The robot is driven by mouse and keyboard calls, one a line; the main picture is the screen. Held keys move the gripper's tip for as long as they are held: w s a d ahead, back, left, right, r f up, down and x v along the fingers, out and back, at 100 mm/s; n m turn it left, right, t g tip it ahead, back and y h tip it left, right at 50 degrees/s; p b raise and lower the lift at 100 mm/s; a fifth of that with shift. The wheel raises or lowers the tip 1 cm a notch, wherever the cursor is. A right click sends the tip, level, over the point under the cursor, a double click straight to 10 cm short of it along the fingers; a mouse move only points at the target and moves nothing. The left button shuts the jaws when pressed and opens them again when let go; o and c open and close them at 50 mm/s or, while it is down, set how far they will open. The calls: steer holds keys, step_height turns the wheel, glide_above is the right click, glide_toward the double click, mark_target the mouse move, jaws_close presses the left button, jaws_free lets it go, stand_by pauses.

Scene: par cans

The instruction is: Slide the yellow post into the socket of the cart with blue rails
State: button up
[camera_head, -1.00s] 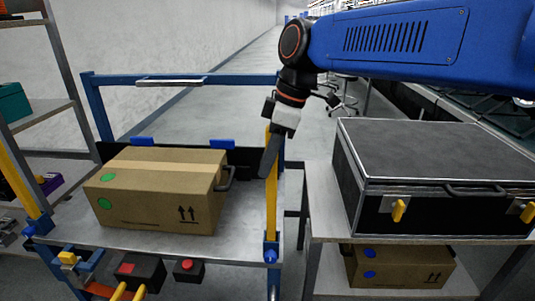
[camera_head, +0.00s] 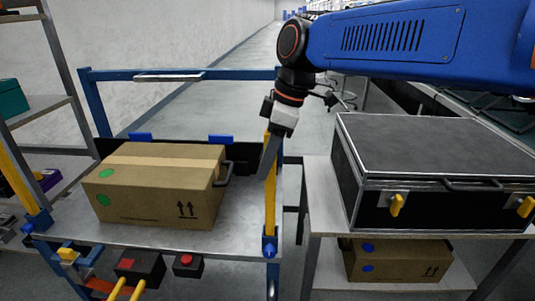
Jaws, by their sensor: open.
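The cart with blue rails (camera_head: 180,76) stands at the left, with a grey metal deck. A yellow post (camera_head: 270,205) stands upright at the cart's front right corner. Its lower end meets a blue socket (camera_head: 270,247); how deep it sits there I cannot tell. My gripper (camera_head: 267,165) is open and points down at the post's upper part. A dark finger shows just left of the post; the other finger is hidden, so I cannot tell whether the post is between them. Another yellow post (camera_head: 18,178) stands at the cart's front left corner.
A cardboard box (camera_head: 155,190) lies on the cart deck, left of my gripper. A black case (camera_head: 430,165) sits on a stand at the right, above a second box (camera_head: 400,262). A control box with a red button (camera_head: 187,262) hangs at the cart's front.

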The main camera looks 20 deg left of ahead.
steer(key=v, duration=1.7)
steer(key=shift+d, duration=0.15)
steer(key=shift+r, duration=0.15)
steer(key=s+d+f+m+t, duration=0.15)
steer(key=d+f+m, duration=0.45)
steer(key=d, duration=0.7)
steer(key=s+d+f+m+t, duration=0.15)
steer(key=d+f+m, duration=0.45)
steer(key=d, duration=0.7)
steer(key=s+d+f+m+t+h, duration=0.1)
steer(key=s+d+f+m, duration=0.3)
steer(key=d+f, duration=0.3)
steer(key=s+d+f+m+t+h, duration=0.1)
steer(key=s+d+f+m, duration=0.3)
steer(key=f, duration=0.8)
steer(key=s+d+h, duration=0.1)
steer(key=s+d, duration=0.1)
steer(key=d, duration=0.2)
steer(key=shift+s+f+m+t, duration=0.2)
steer(key=shift+s+m+t, duration=0.1)
steer(key=shift+s, duration=0.05)
